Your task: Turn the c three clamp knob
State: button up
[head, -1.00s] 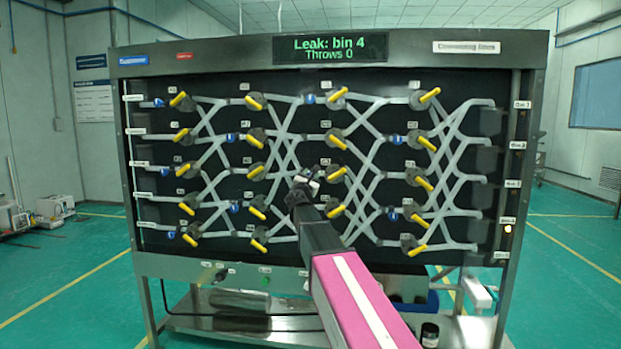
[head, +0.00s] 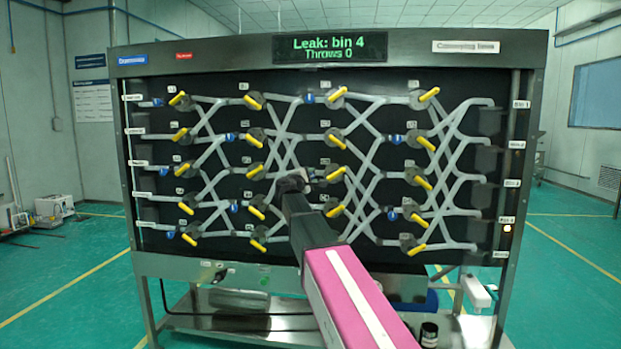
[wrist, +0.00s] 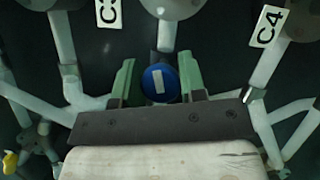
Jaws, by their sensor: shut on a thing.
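In the wrist view a round blue clamp knob (wrist: 171,92) with a white mark sits between the two green fingers of my gripper (wrist: 158,86). The fingers are shut on its sides, and the white mark runs nearly upright. A partly cut-off label beginning with C (wrist: 109,12) is above left of the knob, and a C4 label (wrist: 269,26) is above right. In the head view my gripper (head: 308,178) is at the middle of the tube panel (head: 290,84). The held knob is hidden there by my wrist.
Pale tubes cross the panel, with several yellow-handled valves (head: 337,98) and other blue knobs (head: 397,139) close around my gripper. The display (head: 330,47) reads "Leak: bin 4, Throws 0". A small lamp (head: 507,228) glows at the right edge.

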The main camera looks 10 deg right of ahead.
jog(key=m+g+y, duration=0.1)
jog(key=m, duration=0.3)
jog(key=shift+f+m, duration=0.1)
jog(key=shift+m, duration=0.2)
jog(key=shift+g, duration=0.3)
jog(key=o, duration=0.9)
jog(key=v, duration=1)
jog(key=shift+s+a, duration=0.2)
jog(key=shift+s, duration=0.15)
